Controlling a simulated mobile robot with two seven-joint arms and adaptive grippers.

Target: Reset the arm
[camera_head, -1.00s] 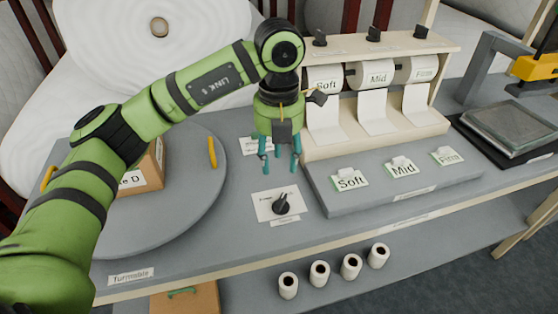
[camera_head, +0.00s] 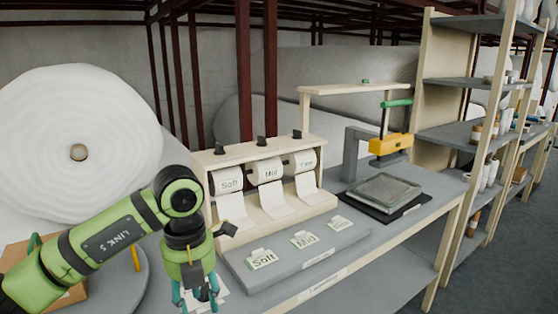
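My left arm comes in from the lower left, bent at the elbow. Its gripper (camera_head: 196,300) points down at the bottom of the head view, with its teal fingers apart and nothing seen between them. A white card on the table lies partly hidden behind the fingers. My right gripper is not in view.
A wooden dispenser (camera_head: 262,150) holds rolls marked Soft, Mid and Firm, with a labelled grey tray (camera_head: 335,250) in front. A yellow-and-grey press (camera_head: 390,145) and a black-based pad (camera_head: 385,196) stand right. The turntable (camera_head: 122,290) is lower left; shelves (camera_head: 460,135) stand right.

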